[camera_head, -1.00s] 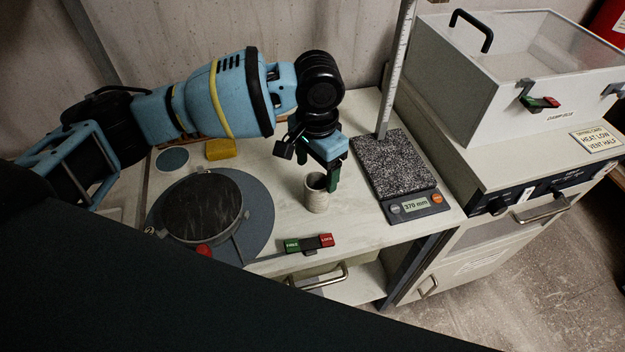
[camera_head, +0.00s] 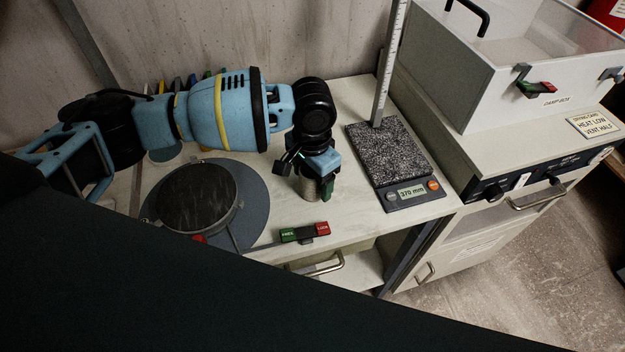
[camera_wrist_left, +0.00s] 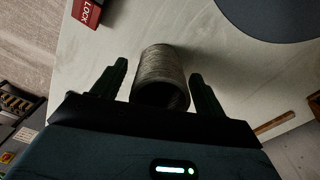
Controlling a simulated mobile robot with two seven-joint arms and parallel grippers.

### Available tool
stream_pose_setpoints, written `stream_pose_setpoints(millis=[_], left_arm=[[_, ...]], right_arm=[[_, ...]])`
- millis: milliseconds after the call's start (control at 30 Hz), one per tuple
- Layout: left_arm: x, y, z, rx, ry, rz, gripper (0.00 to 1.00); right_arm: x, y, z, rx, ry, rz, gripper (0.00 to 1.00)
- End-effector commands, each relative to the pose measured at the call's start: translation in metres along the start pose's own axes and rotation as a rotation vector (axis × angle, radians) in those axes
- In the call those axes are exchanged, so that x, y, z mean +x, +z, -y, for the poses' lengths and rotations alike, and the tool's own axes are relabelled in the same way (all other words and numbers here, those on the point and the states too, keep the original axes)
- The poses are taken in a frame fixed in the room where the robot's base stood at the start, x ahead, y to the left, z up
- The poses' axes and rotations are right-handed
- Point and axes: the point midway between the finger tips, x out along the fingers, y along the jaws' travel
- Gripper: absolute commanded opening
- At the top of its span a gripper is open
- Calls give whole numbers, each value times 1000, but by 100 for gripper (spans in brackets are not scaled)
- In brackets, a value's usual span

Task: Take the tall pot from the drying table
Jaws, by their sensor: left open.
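A small, pale grey cylindrical pot (camera_head: 311,189) stands on the white table (camera_head: 359,220). My left gripper (camera_head: 321,188) is over it, and its fingers and body hide most of the pot in the head view. In the left wrist view the pot (camera_wrist_left: 161,72) has fine ridges and a dark open mouth, and it lies between the two fingertips of the left gripper (camera_wrist_left: 160,75). The fingers are apart, with a gap showing on each side of the pot. The right gripper is not in view.
A round dark wheel (camera_head: 190,198) is left of the pot. A green and red switch (camera_head: 305,232) is at the front edge. A scale with a speckled plate (camera_head: 390,158) and upright ruler (camera_head: 389,65) is to the right, beside the damp box (camera_head: 500,80).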

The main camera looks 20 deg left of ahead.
Motion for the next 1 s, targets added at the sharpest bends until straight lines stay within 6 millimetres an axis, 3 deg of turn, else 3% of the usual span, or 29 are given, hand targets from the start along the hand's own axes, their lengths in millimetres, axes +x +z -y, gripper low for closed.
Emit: stream_pose_setpoints(millis=[100,333,700,1000], left_arm=[[9,0,0,0,0,1,73],[9,0,0,1,0,0,73],[9,0,0,1,0,0,25],[5,0,0,0,0,-2,23]], right_arm=[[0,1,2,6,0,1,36],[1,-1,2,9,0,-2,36],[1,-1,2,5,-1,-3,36],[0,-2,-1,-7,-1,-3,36]])
